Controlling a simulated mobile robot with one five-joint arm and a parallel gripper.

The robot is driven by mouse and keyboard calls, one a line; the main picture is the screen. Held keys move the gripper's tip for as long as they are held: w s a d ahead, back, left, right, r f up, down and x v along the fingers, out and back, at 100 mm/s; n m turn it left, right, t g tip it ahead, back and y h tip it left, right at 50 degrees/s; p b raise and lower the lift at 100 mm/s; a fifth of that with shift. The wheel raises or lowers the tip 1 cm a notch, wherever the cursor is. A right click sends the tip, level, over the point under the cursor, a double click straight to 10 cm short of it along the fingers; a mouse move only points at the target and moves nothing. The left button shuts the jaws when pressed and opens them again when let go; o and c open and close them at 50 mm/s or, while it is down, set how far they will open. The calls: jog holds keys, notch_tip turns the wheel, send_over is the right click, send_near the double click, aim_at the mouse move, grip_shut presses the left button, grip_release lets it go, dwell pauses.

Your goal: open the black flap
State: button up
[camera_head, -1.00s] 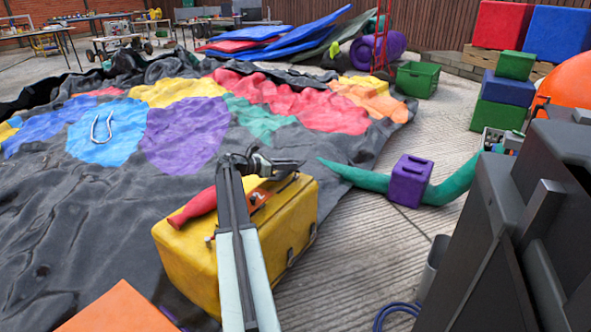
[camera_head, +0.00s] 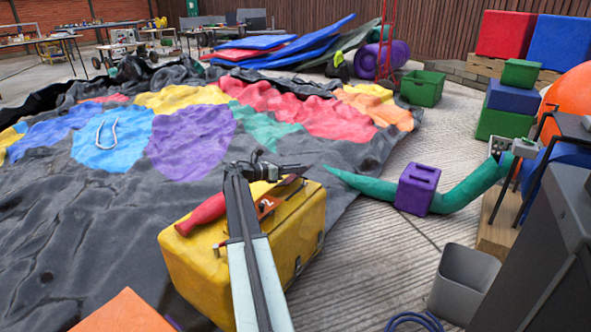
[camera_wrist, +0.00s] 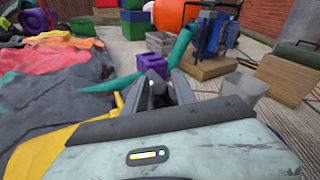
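My gripper (camera_head: 280,171) is held out in front of me, over the yellow box in the head view. In the wrist view its two dark fingers (camera_wrist: 166,93) stand apart with nothing visible between them. I cannot pick out a black flap with certainty in either view. Black-grey sheeting (camera_head: 75,235) of the deflated, coloured castle lies crumpled on the ground at the left. A green tapered tube (camera_head: 375,188) lies to the right of my gripper, with a purple block (camera_head: 417,187) against it; both also show ahead of the fingers in the wrist view.
The yellow box (camera_head: 190,275) stands below my arm, with a red object (camera_head: 203,213) on top. A grey bin (camera_head: 463,283) and a dark cabinet-like body (camera_head: 550,260) are at the right. Bare paving (camera_head: 370,255) lies between the yellow box and the bin.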

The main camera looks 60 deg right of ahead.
jog(key=shift+w+a, duration=0.15)
jog(key=shift+w, duration=0.05)
jog(key=p+v, duration=0.1)
jog(key=v, duration=0.6)
jog(key=shift+w+a, duration=0.15)
jog(key=shift+a, duration=0.15)
